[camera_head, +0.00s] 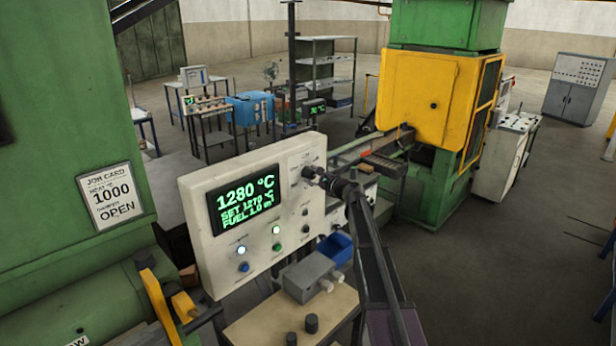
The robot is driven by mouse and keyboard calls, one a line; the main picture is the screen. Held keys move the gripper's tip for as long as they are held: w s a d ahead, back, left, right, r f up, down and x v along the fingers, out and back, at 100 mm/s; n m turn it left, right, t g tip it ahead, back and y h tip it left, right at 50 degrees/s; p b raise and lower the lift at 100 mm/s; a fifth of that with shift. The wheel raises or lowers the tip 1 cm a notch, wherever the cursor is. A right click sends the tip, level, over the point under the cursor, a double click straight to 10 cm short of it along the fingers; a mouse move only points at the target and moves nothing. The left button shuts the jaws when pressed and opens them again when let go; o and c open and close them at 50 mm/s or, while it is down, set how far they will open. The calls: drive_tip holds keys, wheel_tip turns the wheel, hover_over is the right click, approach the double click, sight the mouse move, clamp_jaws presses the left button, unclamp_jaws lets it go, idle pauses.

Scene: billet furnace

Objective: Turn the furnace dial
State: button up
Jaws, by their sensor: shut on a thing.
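The furnace dial (307,172) is a small dark knob at the upper right of a cream control panel (200,207). My gripper (314,177) is at the panel face, shut on the dial, and hides most of it. The dial's pointer and marks are too small to read. The panel's display (243,203) reads 1280 °C, SET 1270 °C and FUEL 1.0 m³ in green. A job card (110,196) on the green furnace body at left reads 1000 for heat and OPEN for damper.
Small lamps and buttons (243,267) sit below the display. A wooden-topped stand (270,325) with a grey box (308,280) and a blue bin (335,250) is below the panel. A green and yellow machine (415,95) stands behind. Open floor lies at right.

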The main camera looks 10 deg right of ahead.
drive_tip(key=n, duration=0.4)
drive_tip(key=shift+s+n, duration=0.1)
drive_tip(key=shift+n, duration=0.2)
drive_tip(key=n, duration=0.3)
drive_tip(key=shift+n, duration=0.4)
drive_tip(key=n, duration=1.2)
drive_tip(key=shift+r, duration=0.1)
drive_tip(key=n, duration=0.4)
drive_tip(key=shift+a, duration=0.1)
drive_tip(key=n, duration=0.4)
drive_tip(key=shift+n, duration=0.3)
drive_tip(key=n, duration=0.4)
